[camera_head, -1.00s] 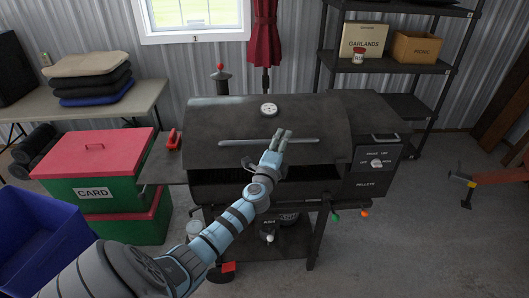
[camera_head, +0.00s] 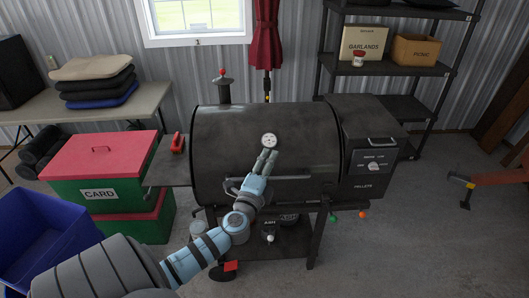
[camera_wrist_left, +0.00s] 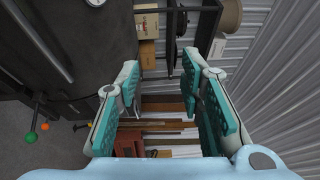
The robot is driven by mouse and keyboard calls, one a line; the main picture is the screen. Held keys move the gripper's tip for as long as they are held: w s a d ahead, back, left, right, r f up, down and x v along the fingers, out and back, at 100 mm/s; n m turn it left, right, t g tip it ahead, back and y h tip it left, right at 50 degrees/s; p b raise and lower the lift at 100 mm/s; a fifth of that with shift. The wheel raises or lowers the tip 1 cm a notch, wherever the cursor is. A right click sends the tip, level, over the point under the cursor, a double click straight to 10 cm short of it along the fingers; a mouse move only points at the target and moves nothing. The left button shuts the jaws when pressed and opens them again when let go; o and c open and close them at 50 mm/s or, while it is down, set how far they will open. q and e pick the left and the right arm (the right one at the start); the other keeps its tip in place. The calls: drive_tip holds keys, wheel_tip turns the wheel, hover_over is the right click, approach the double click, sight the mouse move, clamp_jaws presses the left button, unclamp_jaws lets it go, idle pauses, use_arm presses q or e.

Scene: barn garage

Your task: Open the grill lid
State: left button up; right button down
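The dark grill (camera_head: 230,150) stands in the middle of the head view, and its rounded lid (camera_head: 310,135) is down. A round white gauge (camera_head: 269,140) sits on the lid's front. The lid's handle bar (camera_head: 232,189) runs across the lower front, partly hidden by my left arm. My left gripper (camera_head: 267,160) is in front of the lid, its fingertips just below the gauge. In the left wrist view, its two fingers (camera_wrist_left: 165,95) are apart with nothing between them. The handle bar (camera_wrist_left: 52,38) shows there to the left, outside the fingers. My right gripper is not in view.
A side shelf with a red-handled item (camera_head: 177,143) is on the grill's left, and the pellet box (camera_head: 368,150) on its right. Red-and-green boxes (camera_head: 98,160) and a blue bin (camera_head: 40,235) stand left. Floor at the right front is clear.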

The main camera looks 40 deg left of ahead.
use_arm(q)
drive_tip(key=v, duration=0.3)
drive_tip(key=shift+r, duration=0.35)
drive_tip(key=shift+a+f, duration=0.1)
idle(0.3)
